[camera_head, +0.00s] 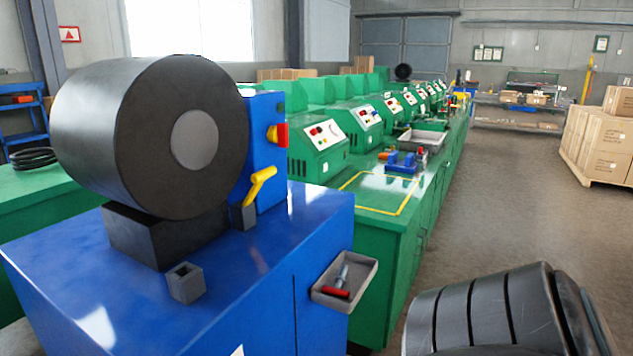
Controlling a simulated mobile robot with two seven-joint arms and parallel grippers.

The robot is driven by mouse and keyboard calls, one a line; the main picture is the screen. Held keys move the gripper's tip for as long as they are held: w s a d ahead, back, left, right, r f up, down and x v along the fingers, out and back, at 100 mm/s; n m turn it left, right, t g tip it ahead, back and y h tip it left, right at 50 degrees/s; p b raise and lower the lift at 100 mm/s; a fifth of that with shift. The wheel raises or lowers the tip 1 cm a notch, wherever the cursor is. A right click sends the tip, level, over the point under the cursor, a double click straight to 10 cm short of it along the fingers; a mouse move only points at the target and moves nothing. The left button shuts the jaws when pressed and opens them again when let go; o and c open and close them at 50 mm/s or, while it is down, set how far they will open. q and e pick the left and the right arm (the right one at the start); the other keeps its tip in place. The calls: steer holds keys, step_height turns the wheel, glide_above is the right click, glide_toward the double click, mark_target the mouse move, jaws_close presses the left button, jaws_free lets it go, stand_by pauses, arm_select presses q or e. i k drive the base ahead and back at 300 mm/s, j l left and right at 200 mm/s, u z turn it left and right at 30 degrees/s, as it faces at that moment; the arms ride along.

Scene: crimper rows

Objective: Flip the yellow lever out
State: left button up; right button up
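The yellow lever (260,186) is on the blue upright housing (262,150) of the blue machine. It slants, with its thicker end up and to the right and its thin end down and to the left. A large black drum (120,130) with a grey round centre sits just left of it on a dark block (150,236). A red and yellow switch (278,135) is on the housing above the lever. Neither of my grippers is in view, and nothing touches the lever from the front.
The blue machine top (250,275) holds a small grey square socket (186,283). A grey side tray (343,283) holds a red-handled tool. Green benches with machines run back behind it. A dark banded round shape fills the lower right. The floor aisle (510,200) is open; boxes stand at right.

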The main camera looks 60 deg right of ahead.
mark_target(258, 178)
steer(key=z, duration=1.5)
steer(key=l+u, duration=0.55)
steer(key=l, duration=0.25)
